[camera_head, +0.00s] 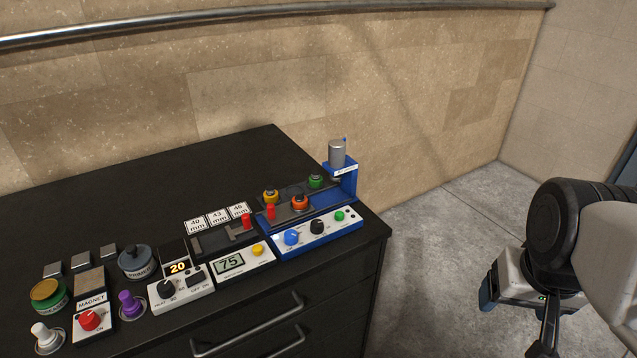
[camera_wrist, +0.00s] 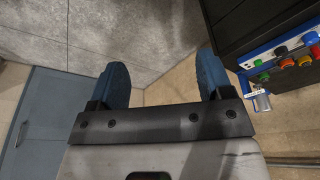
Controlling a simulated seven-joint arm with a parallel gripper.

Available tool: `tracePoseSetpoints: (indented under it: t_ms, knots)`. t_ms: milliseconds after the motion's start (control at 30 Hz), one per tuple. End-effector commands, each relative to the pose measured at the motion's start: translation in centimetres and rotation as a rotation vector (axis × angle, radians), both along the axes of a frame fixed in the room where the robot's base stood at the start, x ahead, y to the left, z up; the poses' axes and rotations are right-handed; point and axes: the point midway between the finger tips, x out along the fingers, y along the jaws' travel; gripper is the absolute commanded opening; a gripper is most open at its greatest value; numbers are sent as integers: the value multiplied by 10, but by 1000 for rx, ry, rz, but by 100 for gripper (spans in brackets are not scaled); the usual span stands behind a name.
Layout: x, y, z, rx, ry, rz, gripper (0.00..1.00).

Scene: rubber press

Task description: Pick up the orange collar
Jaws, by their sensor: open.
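The orange collar (camera_head: 300,203) sits on the blue press unit (camera_head: 318,238) at the right end of the black cabinet top. A yellow collar (camera_head: 270,196) and a green collar (camera_head: 315,181) are near it. In the wrist view, the orange collar (camera_wrist: 287,63) is small at the right edge. My gripper (camera_wrist: 162,72) is open and empty, its two blue fingers well apart. In the head view it hangs over the floor, right of the cabinet and far from the collar, partly hidden by my arm.
The press column (camera_head: 337,153) rises behind the collars. A measuring unit (camera_head: 243,262), heater box (camera_head: 181,290) and magnet box (camera_head: 92,321) line the cabinet to the left. The cabinet top (camera_head: 215,170) behind them is clear.

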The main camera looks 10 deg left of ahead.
Motion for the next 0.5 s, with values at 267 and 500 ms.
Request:
tracePoseSetpoints:
  t_ms: [267, 500]
  knots:
    - [0, 0, 0, 0, 0, 0, 76]
    - [10, 9, 1, 46, 14, -30, 76]
